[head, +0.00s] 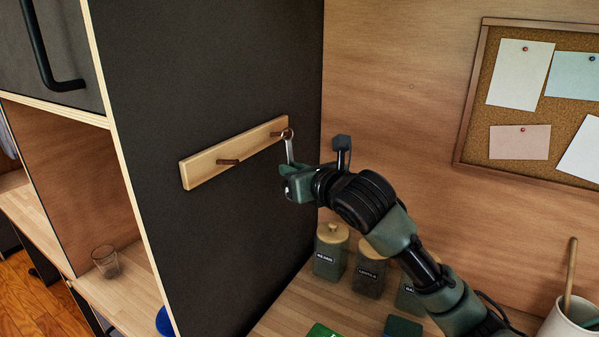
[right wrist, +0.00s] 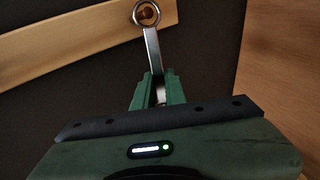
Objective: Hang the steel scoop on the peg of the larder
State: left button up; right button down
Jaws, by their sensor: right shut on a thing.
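The steel scoop (head: 290,150) is held by its handle in my right gripper (head: 290,176), with its ring end up. In the right wrist view the handle (right wrist: 153,50) rises from between the green fingers (right wrist: 155,88), which are shut on it. The ring lies over the right-hand peg (right wrist: 147,14) of the wooden peg rail (head: 205,170), and the peg's end shows inside the ring. I cannot tell how far the peg passes through. The rail is on the dark larder side (head: 220,80). My left gripper is not in view.
The left-hand peg (head: 228,162) is bare. Labelled jars (head: 330,255) with wooden lids stand on the counter below my right arm. A wooden wall with a cork board (head: 475,135) is on the right. A glass (head: 106,262) stands on the left shelf.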

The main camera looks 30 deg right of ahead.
jog(key=shift+w+a, duration=0.25)
jog(key=shift+w+a+f+p, duration=0.25)
jog(key=shift+w+p, duration=0.05)
jog(key=shift+w, duration=0.2)
jog(key=shift+w+f, duration=0.1)
jog(key=shift+f, duration=0.1)
jog(key=shift+a+f, duration=0.1)
jog(key=shift+f, duration=0.05)
jog(key=c, duration=1.4)
grip_release()
